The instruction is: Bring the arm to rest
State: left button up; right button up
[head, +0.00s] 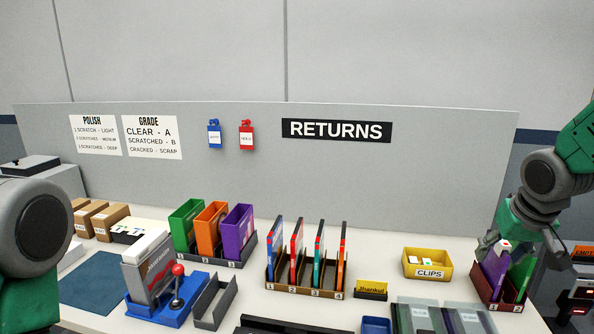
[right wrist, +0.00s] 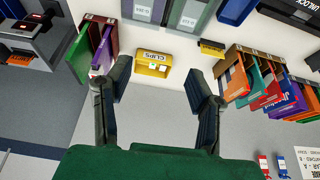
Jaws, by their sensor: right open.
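My right arm (head: 545,180) reaches in from the right edge of the head view. Its gripper (head: 507,243) hangs over the dark red rack (head: 488,293) that holds a purple binder (head: 493,272) and a green one (head: 520,275). In the right wrist view my right gripper (right wrist: 158,84) is open, its fingers wide apart with nothing between them. The same purple binder (right wrist: 102,52) and green binder (right wrist: 82,58) show left of the fingers there. My left arm (head: 35,235) shows only as a large link at the left edge; its gripper is out of view.
A yellow clips bin (head: 428,265) stands left of the rack. A rack of several thin cases (head: 305,293), upright coloured binders (head: 210,232) and a blue fixture with a red-knobbed lever (head: 178,290) crowd the table. A grey panel (head: 400,185) closes the back.

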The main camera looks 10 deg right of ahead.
jog(key=s+a+f+n+g+b, duration=0.1)
jog(key=s+a+f+b, duration=0.2)
jog(key=f, duration=0.6)
jog(key=s+a+f+b, duration=0.2)
jog(key=a+f, duration=0.1)
jog(key=f, duration=0.6)
jog(key=s+a+f+n+g+b, duration=0.1)
jog(key=s+a+f+b, duration=0.25)
jog(key=f, duration=0.55)
jog(key=s+a+f+n+b, duration=0.1)
jog(key=s+a+f+b, duration=0.2)
jog(key=s+f, duration=0.6)
jog(key=s+a+f+n+g+y+b, duration=0.1)
jog(key=s+a+f+b, duration=0.2)
jog(key=s+f, duration=0.7)
notch_tip(320, 180, down, 2)
jog(key=shift+s+a+f+g+b, duration=0.2)
jog(key=shift+g+b, duration=0.1)
jog(key=shift+b, duration=0.55)
jog(key=shift+d, duration=0.2)
jog(key=shift+w+a, duration=0.15)
jog(key=shift+a, duration=0.05)
